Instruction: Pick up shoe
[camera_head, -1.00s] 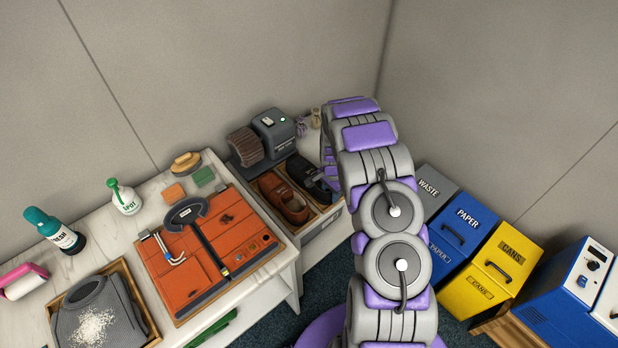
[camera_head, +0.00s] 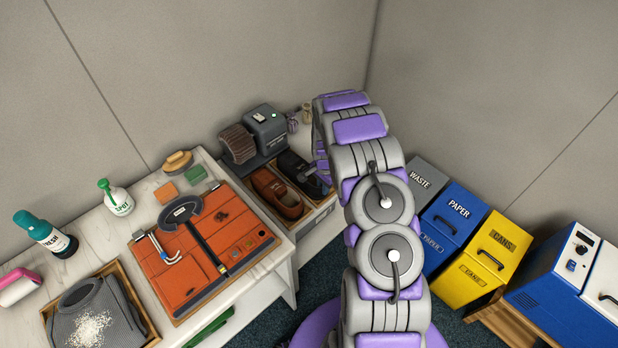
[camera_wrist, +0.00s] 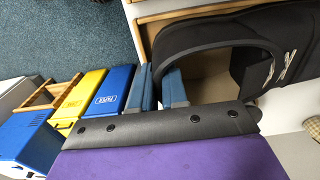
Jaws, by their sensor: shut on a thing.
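A black shoe (camera_head: 300,168) lies in the right compartment of a wooden shoe tray in the head view, partly hidden by my arm. In the wrist view the black shoe (camera_wrist: 215,30) fills the upper right, with its opening and a grey lining showing. My gripper (camera_wrist: 160,78) has its two blue-grey fingers at the shoe's collar edge, shut on it. In the head view my gripper is mostly hidden behind my purple and grey arm. A brown shoe (camera_head: 277,190) lies in the compartment to the left.
A shoe-brush machine (camera_head: 262,130) stands behind the tray. Waste, paper and cans bins (camera_head: 455,220) stand right of my arm, beside a blue machine (camera_head: 555,285).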

